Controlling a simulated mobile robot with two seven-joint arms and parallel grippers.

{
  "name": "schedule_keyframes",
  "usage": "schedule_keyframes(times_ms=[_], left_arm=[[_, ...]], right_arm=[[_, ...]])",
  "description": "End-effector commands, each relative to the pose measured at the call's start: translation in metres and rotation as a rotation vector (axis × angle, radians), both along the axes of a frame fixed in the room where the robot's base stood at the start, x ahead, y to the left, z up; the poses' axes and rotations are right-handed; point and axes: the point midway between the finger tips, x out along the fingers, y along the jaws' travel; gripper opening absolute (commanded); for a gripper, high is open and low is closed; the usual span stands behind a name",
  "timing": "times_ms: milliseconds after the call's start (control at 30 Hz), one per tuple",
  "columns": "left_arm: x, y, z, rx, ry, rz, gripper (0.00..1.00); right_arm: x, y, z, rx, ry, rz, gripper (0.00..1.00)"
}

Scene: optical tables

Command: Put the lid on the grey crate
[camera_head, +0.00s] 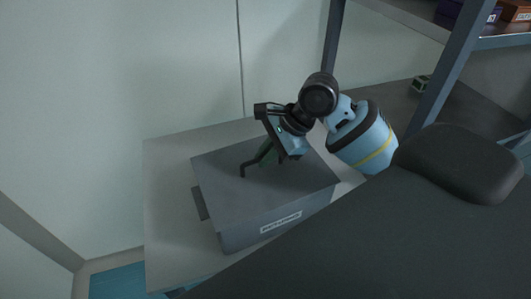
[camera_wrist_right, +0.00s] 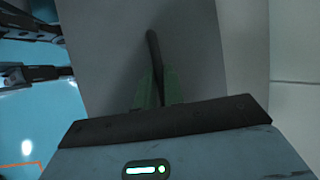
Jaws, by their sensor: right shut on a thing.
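The grey crate (camera_head: 275,231) stands on a light table, with a white label on its front wall. The flat grey lid (camera_head: 225,195) lies over the crate's top, its edges roughly in line with the rim; I cannot tell if a thin gap is left. The lid's dark bar handle (camera_head: 246,169) stands up from its middle. My right gripper (camera_head: 267,156) is above the lid, shut on this handle. In the right wrist view the handle (camera_wrist_right: 153,50) runs between the green fingers (camera_wrist_right: 158,90), with the lid (camera_wrist_right: 110,60) behind. My left gripper is not in view.
The pale table (camera_head: 166,215) has bare strips left of and behind the crate. A pale wall (camera_head: 120,80) rises behind. A dark shelf frame (camera_head: 445,75) with boxes stands at the right, close to my right arm.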

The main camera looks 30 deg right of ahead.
Motion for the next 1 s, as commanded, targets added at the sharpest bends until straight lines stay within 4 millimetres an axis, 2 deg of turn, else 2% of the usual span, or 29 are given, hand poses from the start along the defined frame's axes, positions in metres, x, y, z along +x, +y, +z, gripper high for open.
schedule_keyframes(times_ms=[900, 933, 1000], left_arm=[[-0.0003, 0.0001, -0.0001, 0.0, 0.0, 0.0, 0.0], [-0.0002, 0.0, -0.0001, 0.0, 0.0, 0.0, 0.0], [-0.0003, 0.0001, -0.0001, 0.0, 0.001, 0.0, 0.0]], right_arm=[[0.0004, 0.0002, -0.0037, 0.001, -0.002, -0.001, 0.0], [0.0004, 0.0002, -0.0037, 0.001, -0.002, -0.001, 0.11], [0.0003, 0.0001, -0.0036, 0.001, -0.002, -0.001, 0.2]])
